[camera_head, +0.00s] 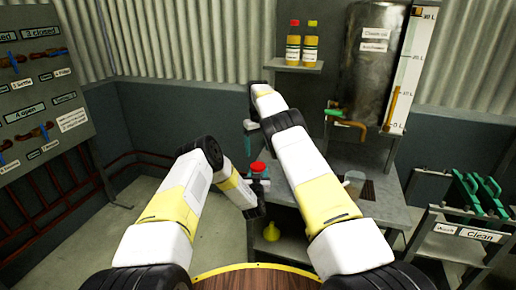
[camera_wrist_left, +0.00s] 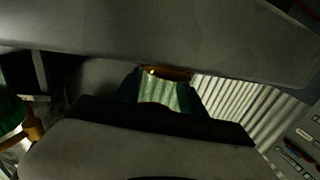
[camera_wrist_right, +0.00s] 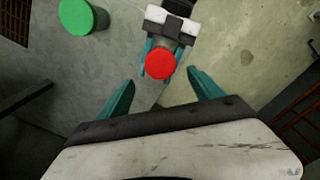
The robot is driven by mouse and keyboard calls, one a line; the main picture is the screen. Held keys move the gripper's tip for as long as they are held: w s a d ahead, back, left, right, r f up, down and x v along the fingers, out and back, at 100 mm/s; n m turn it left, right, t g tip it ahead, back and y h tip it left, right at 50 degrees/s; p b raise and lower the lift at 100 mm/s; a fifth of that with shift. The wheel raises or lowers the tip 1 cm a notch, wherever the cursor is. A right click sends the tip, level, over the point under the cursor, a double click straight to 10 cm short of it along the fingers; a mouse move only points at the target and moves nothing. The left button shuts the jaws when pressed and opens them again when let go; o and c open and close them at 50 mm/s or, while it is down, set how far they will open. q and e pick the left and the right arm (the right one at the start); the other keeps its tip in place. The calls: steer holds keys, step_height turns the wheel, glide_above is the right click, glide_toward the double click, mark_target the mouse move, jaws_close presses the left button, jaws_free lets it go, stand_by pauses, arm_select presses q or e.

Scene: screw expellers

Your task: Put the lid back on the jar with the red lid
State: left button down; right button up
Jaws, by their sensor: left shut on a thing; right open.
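The red lid (camera_head: 258,167) shows in the head view at the near left edge of the bench, on top of the jar. My left gripper (camera_head: 257,182) is shut on the jar, with its teal fingers on either side. The jar's glass (camera_wrist_left: 165,92) shows close up in the left wrist view. In the right wrist view the red lid (camera_wrist_right: 160,64) is seen from above and covers most of the jar. How tightly it sits cannot be told. My right gripper (camera_head: 250,127) is open and empty above it. Its teal fingers (camera_wrist_right: 160,78) are apart, clear of the lid.
A green-topped thing (camera_wrist_right: 83,16) stands on the bench beside the jar. A beaker (camera_head: 354,183) stands further right on the bench. A metal tank (camera_head: 370,65) and two bottles (camera_head: 302,45) are behind. A yellow thing (camera_head: 271,232) sits below the bench. Green-handled things (camera_head: 473,192) stand at right.

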mark_target(258, 165)
stand_by(0.3)
steer(key=shift+f, duration=4)
steer(key=c, duration=1.4)
steer(key=o, duration=1.6)
step_height(258, 165, up, 8)
steer(key=shift+f, duration=0.25)
arm_select(q)
steer(key=c, duration=0.6)
jaws_free()
